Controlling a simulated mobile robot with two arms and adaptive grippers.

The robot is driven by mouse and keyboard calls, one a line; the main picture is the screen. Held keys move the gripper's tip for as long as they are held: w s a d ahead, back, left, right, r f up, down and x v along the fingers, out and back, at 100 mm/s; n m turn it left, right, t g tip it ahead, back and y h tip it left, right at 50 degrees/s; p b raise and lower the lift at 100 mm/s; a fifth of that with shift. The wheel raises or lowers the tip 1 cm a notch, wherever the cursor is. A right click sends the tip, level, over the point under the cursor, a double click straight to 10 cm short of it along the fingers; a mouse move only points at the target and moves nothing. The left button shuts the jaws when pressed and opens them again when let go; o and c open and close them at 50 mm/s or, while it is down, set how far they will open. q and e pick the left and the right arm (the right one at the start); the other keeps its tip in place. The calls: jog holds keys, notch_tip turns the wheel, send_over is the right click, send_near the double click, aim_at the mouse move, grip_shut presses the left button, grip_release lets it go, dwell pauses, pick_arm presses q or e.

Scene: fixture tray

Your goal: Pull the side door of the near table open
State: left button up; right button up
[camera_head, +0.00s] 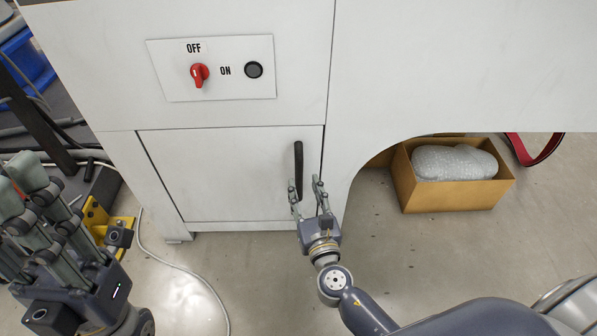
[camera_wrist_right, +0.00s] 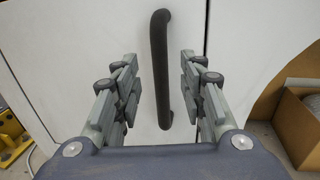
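The white side door (camera_head: 235,175) of the near table is shut, below a panel with a red switch. Its black vertical bar handle (camera_head: 298,168) is near the door's right edge. My right gripper (camera_head: 307,186) is open at the lower part of the handle. In the right wrist view the handle (camera_wrist_right: 159,65) stands between the two open fingers (camera_wrist_right: 160,85), with gaps on both sides. My left gripper (camera_head: 35,195) is at the lower left, away from the door; whether its fingers are open or shut is unclear.
The control panel (camera_head: 212,68) has a red knob (camera_head: 200,75) and a black button (camera_head: 254,70). A cardboard box (camera_head: 452,194) with a wrapped item stands on the floor at right. A white cable (camera_head: 180,266) and yellow part (camera_head: 97,217) lie at left. Floor before the door is mostly clear.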

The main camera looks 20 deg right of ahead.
aim_at(300, 174)
jog(key=w, duration=0.6)
jog(key=shift+w+d+b, duration=0.3)
jog(key=shift+w, duration=0.1)
grip_shut()
